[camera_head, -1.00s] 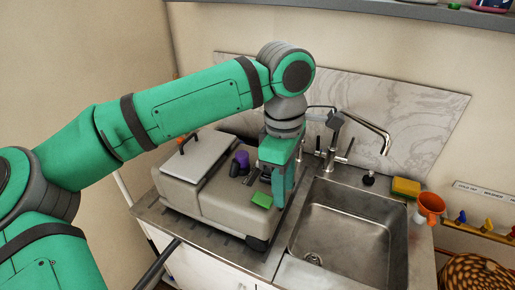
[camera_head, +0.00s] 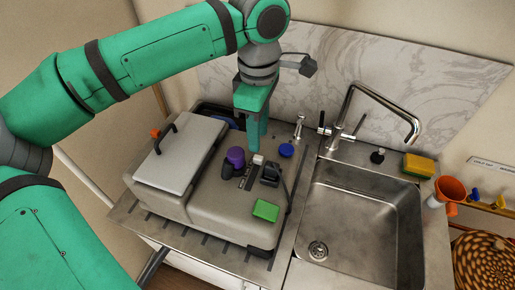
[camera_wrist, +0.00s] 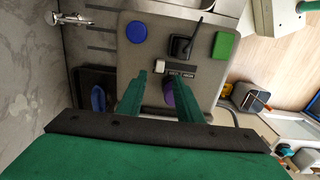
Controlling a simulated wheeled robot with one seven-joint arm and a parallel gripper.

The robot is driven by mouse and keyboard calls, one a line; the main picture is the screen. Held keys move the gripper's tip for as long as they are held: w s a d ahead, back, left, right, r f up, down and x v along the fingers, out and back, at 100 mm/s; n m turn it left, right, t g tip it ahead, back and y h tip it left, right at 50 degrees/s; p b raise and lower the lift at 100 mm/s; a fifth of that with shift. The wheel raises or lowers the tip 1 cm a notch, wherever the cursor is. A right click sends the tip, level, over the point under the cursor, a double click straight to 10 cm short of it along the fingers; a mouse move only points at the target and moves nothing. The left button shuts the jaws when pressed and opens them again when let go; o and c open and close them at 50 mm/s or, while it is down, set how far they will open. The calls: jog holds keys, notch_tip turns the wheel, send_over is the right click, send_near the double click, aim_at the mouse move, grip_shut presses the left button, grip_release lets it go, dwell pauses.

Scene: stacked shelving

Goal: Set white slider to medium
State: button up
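The white slider (camera_head: 258,160) is a small white block on a dark slot (camera_head: 246,178) on top of the grey machine (camera_head: 215,203). In the head view it sits at the slot's far end. In the wrist view the white slider (camera_wrist: 172,66) lies just beyond my fingertips, beside small dark labels (camera_wrist: 187,75) too small to read. My gripper (camera_head: 257,147) points down close behind the slider. In the wrist view my gripper (camera_wrist: 160,77) has its fingers apart with nothing held between them. I cannot tell whether a finger touches the slider.
A purple knob (camera_head: 235,156) stands left of the slider and a black switch (camera_head: 270,174) right of it. A green button (camera_head: 265,210) is nearer the front, a blue button (camera_head: 286,150) behind. A sink (camera_head: 365,215) with a tap (camera_head: 372,93) is at right.

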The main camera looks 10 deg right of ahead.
aim_at(258, 157)
notch_tip(258, 157, down, 8)
jog(key=shift+r, duration=0.1)
dwell(0.4)
grip_shut()
